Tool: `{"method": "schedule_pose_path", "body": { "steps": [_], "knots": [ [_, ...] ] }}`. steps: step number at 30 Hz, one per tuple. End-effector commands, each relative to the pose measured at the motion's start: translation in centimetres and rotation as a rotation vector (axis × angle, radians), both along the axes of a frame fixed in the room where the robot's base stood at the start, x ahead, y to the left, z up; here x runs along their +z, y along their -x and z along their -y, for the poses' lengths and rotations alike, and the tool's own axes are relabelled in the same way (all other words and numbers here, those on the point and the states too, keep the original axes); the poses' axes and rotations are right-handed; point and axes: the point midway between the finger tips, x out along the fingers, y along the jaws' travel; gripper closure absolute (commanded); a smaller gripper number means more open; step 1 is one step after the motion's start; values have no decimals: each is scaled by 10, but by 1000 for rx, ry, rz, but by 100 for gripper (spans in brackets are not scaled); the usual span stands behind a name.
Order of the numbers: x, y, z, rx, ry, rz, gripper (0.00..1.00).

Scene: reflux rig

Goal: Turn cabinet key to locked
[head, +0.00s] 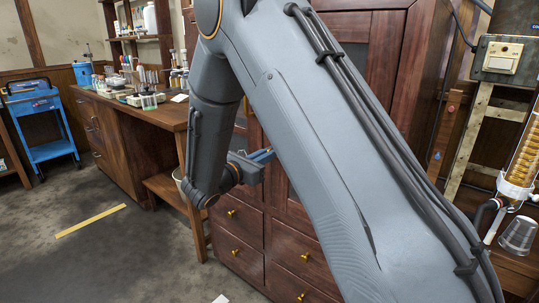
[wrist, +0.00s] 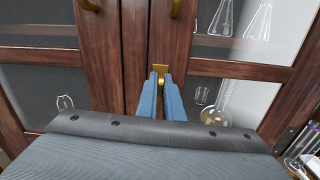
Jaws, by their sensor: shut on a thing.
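The wooden cabinet (head: 281,205) stands behind my arm in the head view. Its glazed double doors fill the wrist view, with the left door frame (wrist: 98,70) and the right door frame (wrist: 182,60) meeting at the middle. A brass key (wrist: 160,70) shows at the seam between the doors. My gripper (wrist: 161,78) is shut on the key, its two blue fingers close together around it. In the head view my gripper (head: 262,156) points at the cabinet front. The fingers cover most of the key, and I cannot tell how far it is turned.
Brass door handles (wrist: 90,5) sit above the key. Glass flasks (wrist: 222,100) stand behind the right pane. A wooden bench (head: 150,112) with glassware and a blue cart (head: 42,120) stand at the left. The floor (head: 120,250) at front left is open.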

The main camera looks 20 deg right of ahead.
Motion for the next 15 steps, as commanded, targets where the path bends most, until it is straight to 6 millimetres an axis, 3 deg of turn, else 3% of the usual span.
{"method": "schedule_pose_path", "body": {
  "steps": [15],
  "knots": [
    [-2,1,1,0,-252,348,100]
  ]
}}
